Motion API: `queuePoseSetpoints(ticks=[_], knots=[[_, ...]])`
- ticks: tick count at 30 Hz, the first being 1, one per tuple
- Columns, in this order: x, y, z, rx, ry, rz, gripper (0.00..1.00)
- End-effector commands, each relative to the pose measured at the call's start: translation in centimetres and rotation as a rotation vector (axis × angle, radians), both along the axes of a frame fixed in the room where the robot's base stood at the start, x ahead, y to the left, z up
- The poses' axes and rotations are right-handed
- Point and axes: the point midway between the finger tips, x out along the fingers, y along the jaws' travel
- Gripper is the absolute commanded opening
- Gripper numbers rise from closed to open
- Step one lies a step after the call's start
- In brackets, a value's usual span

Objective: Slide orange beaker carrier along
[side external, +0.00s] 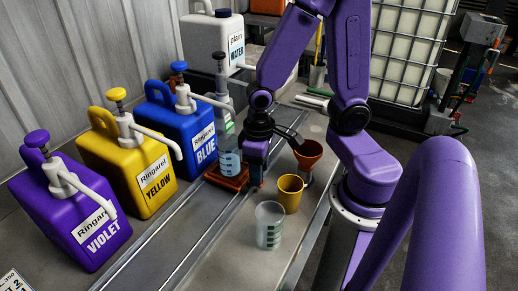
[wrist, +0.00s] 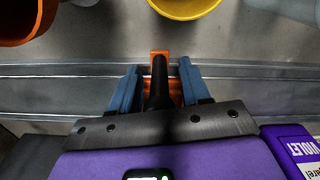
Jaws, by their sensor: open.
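The orange beaker carrier (side external: 222,180) sits on the rail in front of the blue jug, with a clear graduated beaker (side external: 230,162) on it. My gripper (side external: 256,170) is low at the carrier's right side. In the wrist view my gripper (wrist: 158,78) points at the rail with its two blue fingers apart. A black upright handle (wrist: 159,82) stands between the fingers, in front of an orange part of the carrier (wrist: 160,53). Small gaps show between handle and fingers. The rest of the carrier is hidden by my gripper in the wrist view.
A yellow mug (side external: 290,192), an empty clear beaker (side external: 269,226) and an orange-brown funnel (side external: 307,152) on a stand are on the near side of the rail. Violet (side external: 72,215), yellow (side external: 135,165) and blue (side external: 185,125) pump jugs line the far side. The rail (side external: 170,240) is clear toward lower left.

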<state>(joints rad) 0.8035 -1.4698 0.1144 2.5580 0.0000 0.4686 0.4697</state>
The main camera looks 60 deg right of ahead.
Motion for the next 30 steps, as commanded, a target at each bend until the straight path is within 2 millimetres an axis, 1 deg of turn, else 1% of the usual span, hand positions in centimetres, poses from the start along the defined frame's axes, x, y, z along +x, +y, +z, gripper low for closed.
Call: queuePoseSetpoints(ticks=[5, 14, 27, 30], knots=[[0.1, 0.1, 1.5, 0.004, -0.005, 0.000, 0.46], [0.1, 0.1, 5.7, 0.004, -0.006, 0.000, 0.46], [0.1, 0.1, 13.5, 0.005, -0.006, 0.000, 0.46], [0.1, 0.1, 15.0, 0.004, -0.005, 0.000, 0.46]])
